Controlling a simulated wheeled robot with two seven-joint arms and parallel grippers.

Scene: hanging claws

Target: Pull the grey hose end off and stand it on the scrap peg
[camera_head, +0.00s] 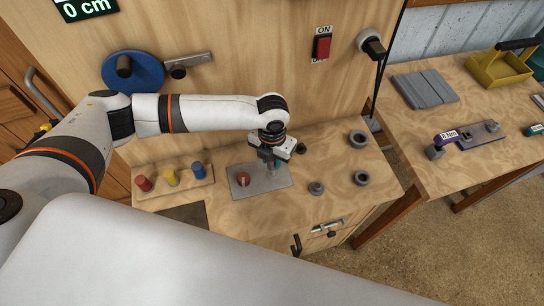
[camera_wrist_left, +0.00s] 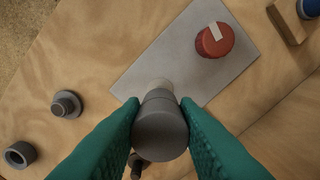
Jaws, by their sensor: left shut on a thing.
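My left gripper (camera_head: 272,160) is over the grey metal plate (camera_head: 249,186) on the wooden bench. In the left wrist view its green fingers (camera_wrist_left: 160,130) are shut on the grey hose end (camera_wrist_left: 160,127), a thick round grey piece. A pale stub (camera_wrist_left: 158,88) shows at its far end, above the plate; I cannot tell whether the two still join. A grey flanged piece with a short upright peg (camera_wrist_left: 66,104) stands on the bench, also in the head view (camera_head: 316,188); I cannot tell if it is the scrap peg. My right gripper is not in view.
A red knob (camera_head: 243,179) sits on the plate. Red, yellow and blue pegs (camera_head: 171,178) stand on a block at left. Grey rings (camera_head: 357,139) and (camera_head: 361,178) lie at right. A dark piece (camera_head: 301,148) is close behind the gripper. The bench's right part has free room.

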